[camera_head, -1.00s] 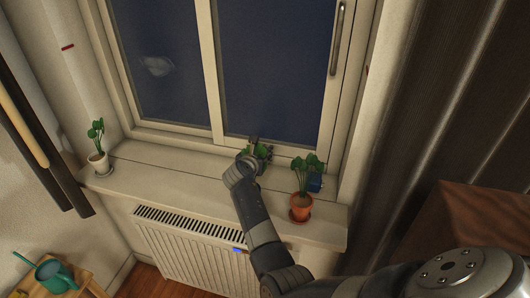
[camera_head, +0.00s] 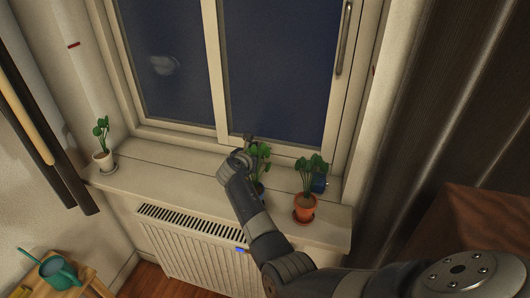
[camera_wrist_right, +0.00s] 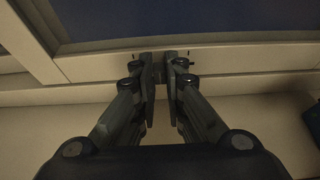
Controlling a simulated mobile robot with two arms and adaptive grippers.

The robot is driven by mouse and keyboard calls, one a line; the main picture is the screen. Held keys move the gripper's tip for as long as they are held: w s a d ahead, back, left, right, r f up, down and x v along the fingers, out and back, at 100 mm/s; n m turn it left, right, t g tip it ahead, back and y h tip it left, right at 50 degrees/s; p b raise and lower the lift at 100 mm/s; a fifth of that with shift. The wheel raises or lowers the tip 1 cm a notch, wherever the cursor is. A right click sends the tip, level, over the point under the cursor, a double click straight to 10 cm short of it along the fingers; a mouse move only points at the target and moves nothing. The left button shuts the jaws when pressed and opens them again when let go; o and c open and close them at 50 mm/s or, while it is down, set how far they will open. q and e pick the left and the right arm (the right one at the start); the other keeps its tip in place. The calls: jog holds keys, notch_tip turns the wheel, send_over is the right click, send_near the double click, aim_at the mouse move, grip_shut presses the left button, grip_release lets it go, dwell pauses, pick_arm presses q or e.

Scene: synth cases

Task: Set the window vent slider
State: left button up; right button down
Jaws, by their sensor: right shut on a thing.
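The window (camera_head: 280,75) has a pale frame, and its lower rail (camera_wrist_right: 85,69) runs across the right wrist view. My right gripper (camera_head: 249,139) is at this lower rail, just right of the middle post. In the right wrist view its two fingertips (camera_wrist_right: 160,68) are nearly together against the rail, shut on a small dark piece, the vent slider (camera_wrist_right: 159,69). The fingers hide most of the slider. Small dark marks show on the rail on either side of the fingertips. My left gripper is not in view.
A radiator (camera_head: 190,250) is below.

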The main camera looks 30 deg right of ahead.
jog(key=shift+w+a+b, duration=0.3)
jog(key=shift+w+a, duration=0.7)
jog(key=shift+w, duration=0.15)
jog(key=c, duration=1.6)
grip_release()
jog(key=shift+c, duration=0.2)
jog(key=shift+w+f, duration=0.1)
jog(key=shift+w, duration=0.05)
jog(key=v, duration=1.2)
